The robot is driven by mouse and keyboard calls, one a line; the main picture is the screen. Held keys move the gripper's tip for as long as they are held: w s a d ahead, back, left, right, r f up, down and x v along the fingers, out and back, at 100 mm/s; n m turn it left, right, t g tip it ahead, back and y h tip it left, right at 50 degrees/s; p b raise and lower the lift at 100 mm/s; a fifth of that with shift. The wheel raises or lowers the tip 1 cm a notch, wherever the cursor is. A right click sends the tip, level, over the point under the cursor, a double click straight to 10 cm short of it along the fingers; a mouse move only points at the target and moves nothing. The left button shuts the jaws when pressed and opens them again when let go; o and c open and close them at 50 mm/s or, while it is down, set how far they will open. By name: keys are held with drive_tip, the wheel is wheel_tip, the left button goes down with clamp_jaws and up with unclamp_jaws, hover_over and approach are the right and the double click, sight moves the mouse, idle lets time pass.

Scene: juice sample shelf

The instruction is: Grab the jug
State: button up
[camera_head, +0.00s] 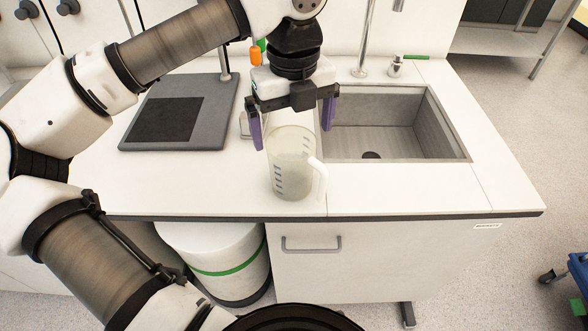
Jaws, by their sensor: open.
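The jug (293,172) is translucent, with dark measuring marks on its side and a handle on its right. It stands upright on the white counter near the front edge, left of the sink. My gripper (293,130) is open above the jug and points down. One purple finger is at the jug's upper left and the other is right of its rim. I cannot tell whether either finger touches the jug. The jug's far rim is partly hidden by the gripper.
A sink (385,135) with a tap (365,45) lies to the right. A grey stand base (180,112) sits to the left on the counter (420,195). A white bin with a green band (222,262) stands below. The counter right of the jug is clear.

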sight(292, 145)
drive_tip(key=shift+w+a+f+p, duration=0.1)
drive_tip(key=shift+f+p, duration=0.35)
drive_tip(key=shift+f, duration=0.85)
drive_tip(key=shift+w+f+p, duration=0.1)
drive_tip(key=shift+f+p, duration=0.35)
drive_tip(key=shift+f, duration=0.85)
drive_tip(key=c, duration=1.8)
drive_tip(key=shift+o, duration=0.2)
drive_tip(key=shift+r, duration=0.2)
wheel_tip(292, 145, up, 20)
drive_tip(key=b, duration=0.2)
drive_tip(key=shift+f+b, duration=0.25)
drive_tip(key=shift+b, duration=0.05)
